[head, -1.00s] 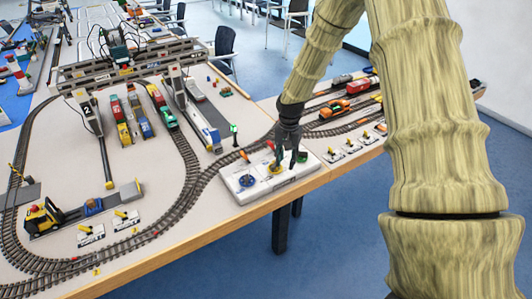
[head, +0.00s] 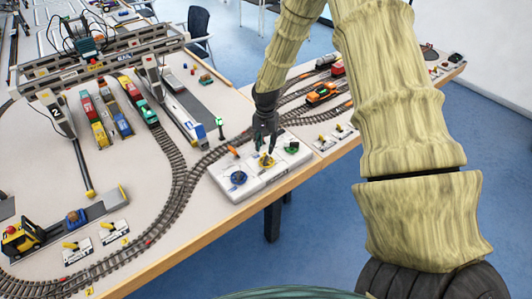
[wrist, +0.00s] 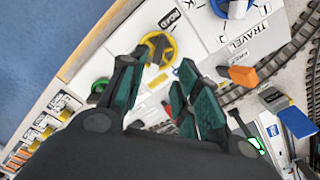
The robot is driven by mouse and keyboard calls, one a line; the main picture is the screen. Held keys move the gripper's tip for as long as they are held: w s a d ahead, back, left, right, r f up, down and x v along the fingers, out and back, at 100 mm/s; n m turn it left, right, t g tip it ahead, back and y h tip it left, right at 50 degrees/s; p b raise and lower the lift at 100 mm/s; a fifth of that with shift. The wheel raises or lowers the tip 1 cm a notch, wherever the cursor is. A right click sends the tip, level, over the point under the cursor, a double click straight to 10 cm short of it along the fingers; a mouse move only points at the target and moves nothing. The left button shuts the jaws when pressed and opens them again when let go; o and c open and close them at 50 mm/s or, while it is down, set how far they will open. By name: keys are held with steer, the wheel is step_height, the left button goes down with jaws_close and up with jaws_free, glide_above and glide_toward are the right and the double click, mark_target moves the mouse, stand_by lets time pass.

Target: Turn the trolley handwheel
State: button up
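The white control panel (head: 221,185) at the table's front edge carries a blue handwheel (head: 238,178), a yellow handwheel (head: 266,161) and a green handwheel (head: 292,148). I cannot read which one is labelled trolley. My gripper (head: 265,148) points down just above the yellow handwheel. In the wrist view the fingers of my gripper (wrist: 160,66) are apart, with nothing held between them. The yellow handwheel (wrist: 160,50) lies just beyond the fingertips, between their lines. The blue handwheel (wrist: 230,7) is at the top edge, and the green handwheel (wrist: 98,86) is partly hidden by the left finger.
An orange lever (wrist: 242,76) stands on the panel near the "TRAVEL" label. Curved track (head: 180,190) runs behind and left of the panel. The model gantry crane (head: 90,75) and colored wagons (head: 107,110) stand further back. Small switch boxes (head: 325,142) lie to the right.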

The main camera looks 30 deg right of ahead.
mark_target(267, 156)
steer(key=shift+s+d+f+p, duration=0.1)
steer(key=shift+f+p, duration=0.05)
steer(key=shift+f, duration=0.3)
steer(key=shift+s+d+f+p, duration=0.1)
steer(key=shift+f+p, duration=0.05)
steer(key=shift+f, duration=0.3)
steer(key=shift+a+f+p, duration=0.1)
steer(key=shift+f+p, duration=0.4)
steer(key=shift+f, duration=1.45)
steer(key=shift+c, duration=0.2)
jaws_close()
